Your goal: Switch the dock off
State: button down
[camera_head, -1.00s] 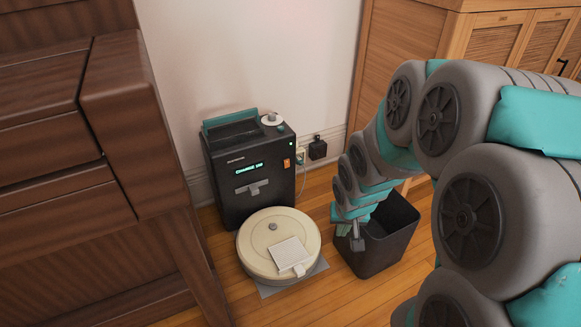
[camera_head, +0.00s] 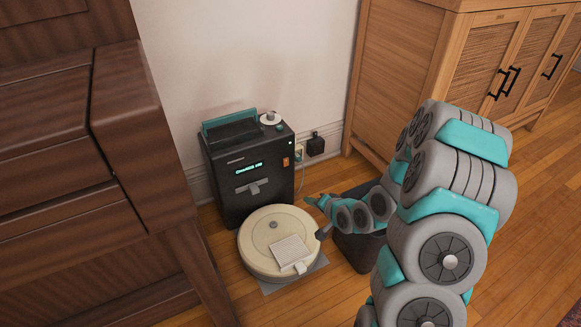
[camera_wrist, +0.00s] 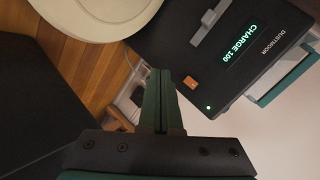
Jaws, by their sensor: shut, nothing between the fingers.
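The dock (camera_head: 222,195) is a black box against the wall, with a lit green display reading CHARGE 100 (camera_wrist: 240,42). An orange switch (camera_head: 286,162) sits on the right side of its front face; it also shows in the wrist view (camera_wrist: 190,82), close to the fingertips. A small green light (camera_wrist: 208,108) glows near it. I cannot tell which way the switch is tipped. My gripper (camera_head: 309,200) is shut and empty, in front of the dock's lower right side and apart from it. Its green fingers (camera_wrist: 163,76) point toward the dock in the wrist view.
A cream robot vacuum (camera_head: 257,258) sits on the floor before the dock. A black bin (camera_head: 357,250) stands under my arm. A plug (camera_head: 316,145) and cable are right of the dock. Dark wooden furniture (camera_head: 130,130) is at left, a cabinet (camera_head: 400,70) at right.

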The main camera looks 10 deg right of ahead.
jog(key=shift+w+d+r+m+t+p, duration=0.1)
jog(key=shift+w+r+m+t+p, duration=0.2)
jog(key=shift+m+t, duration=0.65)
jog(key=shift+w+d+r+m+t+p, duration=0.15)
jog(key=shift+w+r+m+t, duration=0.3)
jog(key=shift+m+t, duration=0.55)
jog(key=shift+w+d+r+m+t+p, duration=0.1)
jog(key=shift+w+r+m+t+p, duration=0.2)
jog(key=shift+m+t, duration=0.65)
jog(key=shift+m+g, duration=0.3)
jog(key=b, duration=0.3)
send_near(286, 165)
jog(key=x, duration=0.7)
jog(key=shift+d, duration=0.15)
